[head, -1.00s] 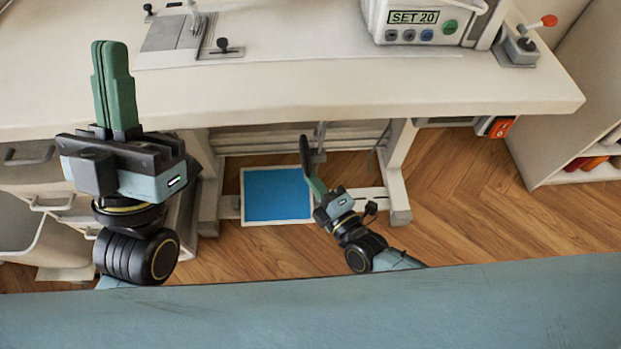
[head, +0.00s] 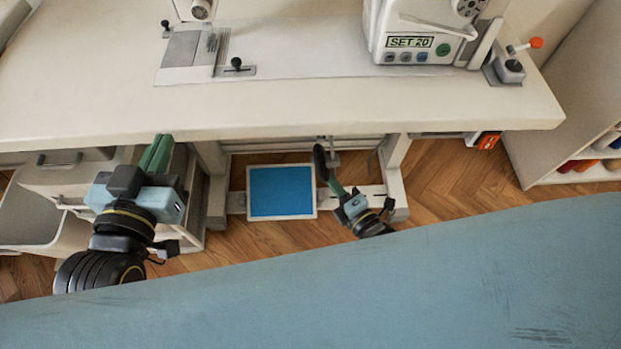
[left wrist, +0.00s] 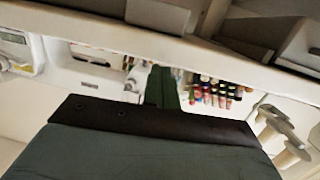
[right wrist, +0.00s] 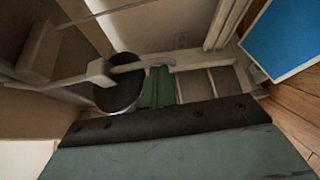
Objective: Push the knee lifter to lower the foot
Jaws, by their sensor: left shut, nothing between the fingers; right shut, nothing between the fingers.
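The knee lifter's dark oval pad (head: 321,162) hangs under the table's front edge in the head view. It also shows in the right wrist view (right wrist: 118,92), with a pale rod across it. My right gripper (head: 334,184) is shut and empty under the table. Its green fingertips (right wrist: 158,78) are right beside the pad; I cannot tell whether they touch. My left gripper (head: 158,150) is shut and empty at the table's front edge, left of the pad. The presser foot is not clear; a white part of the machine head (head: 201,9) is cut off at the top edge.
The white sewing table (head: 330,115) spans the view. A control box reading SET 20 (head: 410,42) stands on it. A blue pedal (head: 281,190) lies below, and a red switch (head: 487,140) hangs under the right edge. A drawer unit (head: 75,175) is at left.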

